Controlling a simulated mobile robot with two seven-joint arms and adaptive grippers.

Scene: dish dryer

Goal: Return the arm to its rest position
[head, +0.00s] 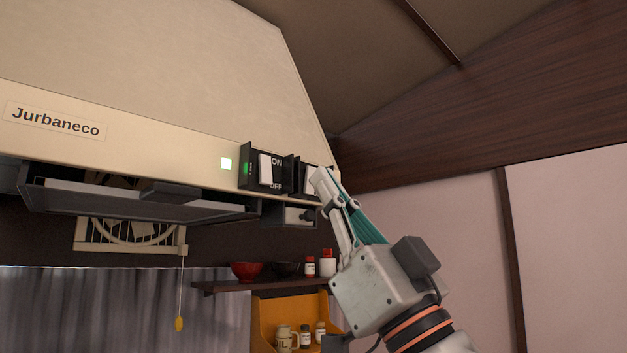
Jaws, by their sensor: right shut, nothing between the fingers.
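My right gripper (321,178) is raised in front of the right end of the cream range hood (170,75). It is shut and empty. Its fingertips overlap the right-hand switch in the picture and hide part of it; I cannot tell whether they touch it. The left switch (266,169), marked ON and OFF, has a white rocker. My left gripper is not in view.
A dark shelf (225,287) below the hood holds a red bowl (246,271), a dark bowl and small bottles. An orange shelf unit (262,313) with jars stands under it. A pull cord with a yellow end (179,324) hangs at the left. The right side is open before the wall.

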